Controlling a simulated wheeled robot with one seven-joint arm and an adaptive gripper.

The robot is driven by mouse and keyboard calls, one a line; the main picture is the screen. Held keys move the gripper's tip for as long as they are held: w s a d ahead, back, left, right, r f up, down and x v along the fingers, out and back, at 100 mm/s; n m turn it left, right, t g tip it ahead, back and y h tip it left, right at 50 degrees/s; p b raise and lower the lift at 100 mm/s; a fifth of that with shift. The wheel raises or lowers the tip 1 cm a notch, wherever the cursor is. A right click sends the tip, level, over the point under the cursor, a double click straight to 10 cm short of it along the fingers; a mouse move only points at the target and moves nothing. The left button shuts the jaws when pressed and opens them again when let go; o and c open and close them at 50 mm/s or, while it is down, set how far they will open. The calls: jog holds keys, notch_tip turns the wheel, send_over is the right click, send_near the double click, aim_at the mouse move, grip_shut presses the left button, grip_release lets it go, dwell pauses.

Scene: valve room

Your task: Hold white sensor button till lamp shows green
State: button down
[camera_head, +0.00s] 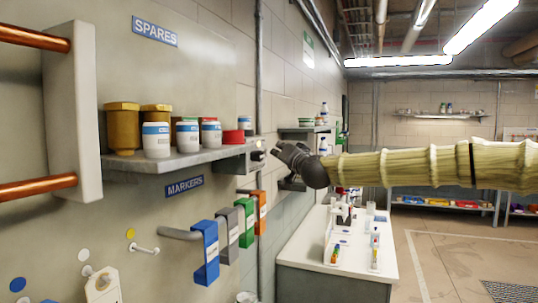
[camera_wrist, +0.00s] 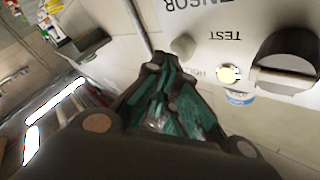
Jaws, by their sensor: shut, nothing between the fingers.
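The sensor box (camera_head: 236,157) is fixed at the right end of the shelf; its pale panel (camera_wrist: 262,20) fills the upper right of the wrist view, with upside-down lettering "SENSOR" and "TEST". On it are a round grey-white button (camera_wrist: 183,45), a bright whitish-yellow round piece (camera_wrist: 228,74) that looks lit, and a big black knob (camera_wrist: 288,58). I see no green light on it. My gripper (camera_head: 276,151) is shut and empty, just right of the box in the head view. In the wrist view its fingertips (camera_wrist: 167,65) are close to the grey-white button; contact cannot be told.
The shelf (camera_head: 180,161) holds several jars and a red lid (camera_head: 233,136). Coloured tags (camera_head: 206,250) hang on a rail below. Copper pipes (camera_head: 38,188) stick out at the left. A white-topped bench (camera_head: 312,248) stands below my gripper. The floor at the right is open.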

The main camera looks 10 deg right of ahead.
jog(key=shift+w+a, duration=0.2)
jog(key=shift+a, duration=0.2)
dwell(1.8)
jog(key=shift+d, duration=0.1)
jog(key=shift+s+d+b, duration=0.4)
jog(key=shift+s+d, duration=0.1)
jog(key=shift+d, duration=0.15)
jog(key=s+d, duration=0.2)
jog(key=d+b, duration=0.1)
jog(key=d, duration=0.1)
jog(key=shift+s+d, duration=0.1)
jog(key=shift+s, duration=0.3)
dwell(0.4)
jog(key=shift+r, duration=0.1)
